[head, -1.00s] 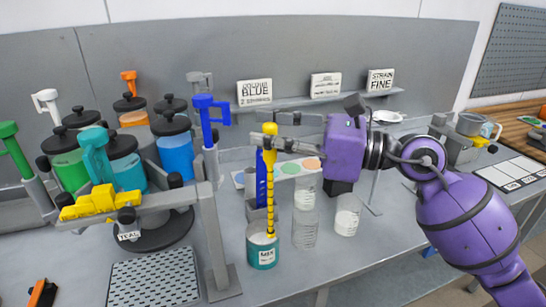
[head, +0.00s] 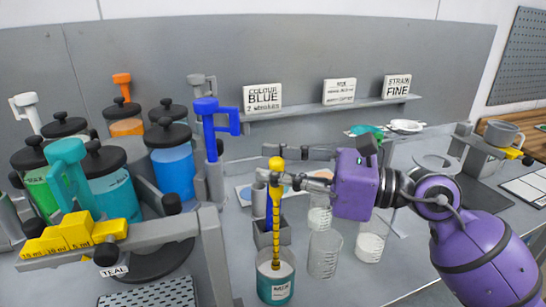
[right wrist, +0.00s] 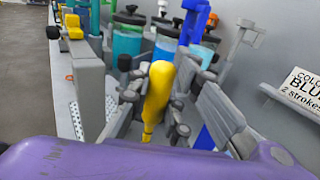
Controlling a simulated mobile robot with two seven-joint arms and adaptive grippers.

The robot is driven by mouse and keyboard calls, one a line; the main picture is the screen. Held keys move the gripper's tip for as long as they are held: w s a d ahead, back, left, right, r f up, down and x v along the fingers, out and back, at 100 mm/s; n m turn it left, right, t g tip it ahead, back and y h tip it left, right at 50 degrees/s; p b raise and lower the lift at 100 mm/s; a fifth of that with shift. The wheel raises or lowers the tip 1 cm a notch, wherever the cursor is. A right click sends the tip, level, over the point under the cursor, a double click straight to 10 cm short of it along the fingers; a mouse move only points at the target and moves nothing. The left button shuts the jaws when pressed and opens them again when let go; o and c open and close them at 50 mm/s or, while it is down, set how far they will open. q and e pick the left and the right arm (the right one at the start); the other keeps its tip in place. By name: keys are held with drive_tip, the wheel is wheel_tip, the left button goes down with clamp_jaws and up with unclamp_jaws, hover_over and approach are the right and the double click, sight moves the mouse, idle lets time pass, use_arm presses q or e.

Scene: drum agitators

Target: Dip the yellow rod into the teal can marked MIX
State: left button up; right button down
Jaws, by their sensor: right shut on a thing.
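The yellow ridged rod (head: 277,222) stands roughly upright in the head view. Its lower end is inside the open mouth of the teal can (head: 275,287) with a white label. How deep the tip sits cannot be told. My right gripper (head: 277,167) is shut on the rod near its rounded top. In the right wrist view the rod (right wrist: 158,88) shows between the grey fingers, and the can is not visible. My left gripper is not in view.
Clear beakers (head: 325,254) stand right of the can. A grey post (head: 216,262) with a yellow-block arm stands left, before several lidded drums (head: 172,170). A blue handle (head: 210,120) rises behind. Signs stand on a back shelf (head: 330,108).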

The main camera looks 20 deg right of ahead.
sight(276, 195)
wheel_tip(276, 195, down, 5)
drive_tip(key=shift+b, duration=1.2)
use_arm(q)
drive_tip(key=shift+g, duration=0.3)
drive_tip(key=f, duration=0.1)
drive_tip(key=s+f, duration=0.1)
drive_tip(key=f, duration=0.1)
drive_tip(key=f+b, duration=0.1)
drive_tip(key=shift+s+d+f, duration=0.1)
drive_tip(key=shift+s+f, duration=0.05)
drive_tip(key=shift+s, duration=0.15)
use_arm(e)
drive_tip(key=shift+f, duration=0.65)
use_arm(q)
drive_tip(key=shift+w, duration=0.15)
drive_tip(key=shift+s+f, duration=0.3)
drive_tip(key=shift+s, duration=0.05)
use_arm(e)
drive_tip(key=shift+f, duration=0.5)
